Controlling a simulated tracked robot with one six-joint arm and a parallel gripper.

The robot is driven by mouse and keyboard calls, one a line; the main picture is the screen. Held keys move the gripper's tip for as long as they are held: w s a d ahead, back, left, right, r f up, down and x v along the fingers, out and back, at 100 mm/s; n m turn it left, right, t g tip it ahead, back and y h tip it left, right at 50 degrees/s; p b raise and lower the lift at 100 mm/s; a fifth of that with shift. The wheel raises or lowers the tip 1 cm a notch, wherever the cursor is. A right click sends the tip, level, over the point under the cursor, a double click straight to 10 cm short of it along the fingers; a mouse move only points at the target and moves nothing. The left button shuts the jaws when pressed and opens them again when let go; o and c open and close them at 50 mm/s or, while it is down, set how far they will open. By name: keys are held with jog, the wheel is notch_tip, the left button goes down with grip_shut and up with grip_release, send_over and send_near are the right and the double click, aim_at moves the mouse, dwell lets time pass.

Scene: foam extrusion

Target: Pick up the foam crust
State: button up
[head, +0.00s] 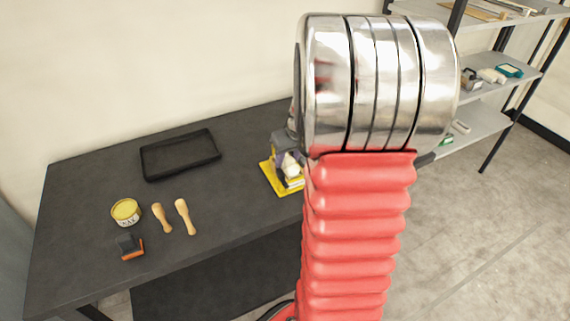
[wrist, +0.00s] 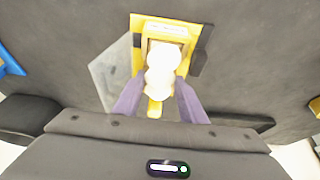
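The foam crust is a lumpy white blob (wrist: 160,72) in the middle of the wrist view, lying over a yellow piece (wrist: 136,50). In the head view the white foam (head: 291,165) shows beside my arm, above the yellow base (head: 268,178) on the dark table. My gripper (wrist: 159,84) reaches in from the bottom of the wrist view. Its two purple-grey fingers stand apart, one on each side of the foam's lower part. I cannot tell whether either finger touches it. In the head view my arm hides much of this spot.
The dark table (head: 100,185) holds a black tray (head: 180,156), a yellow-topped tin (head: 126,212), two wooden-handled pieces (head: 184,216) and a black-and-orange block (head: 131,247) on the left. A grey shelf unit (head: 475,126) stands at the right. Bare table lies between the tools and the yellow base.

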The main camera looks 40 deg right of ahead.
aim_at(288, 161)
jog(key=c, duration=0.5)
jog(key=shift+r, duration=0.1)
notch_tip(288, 161, up, 10)
jog(key=shift+f, duration=0.1)
dwell(0.3)
dwell(0.5)
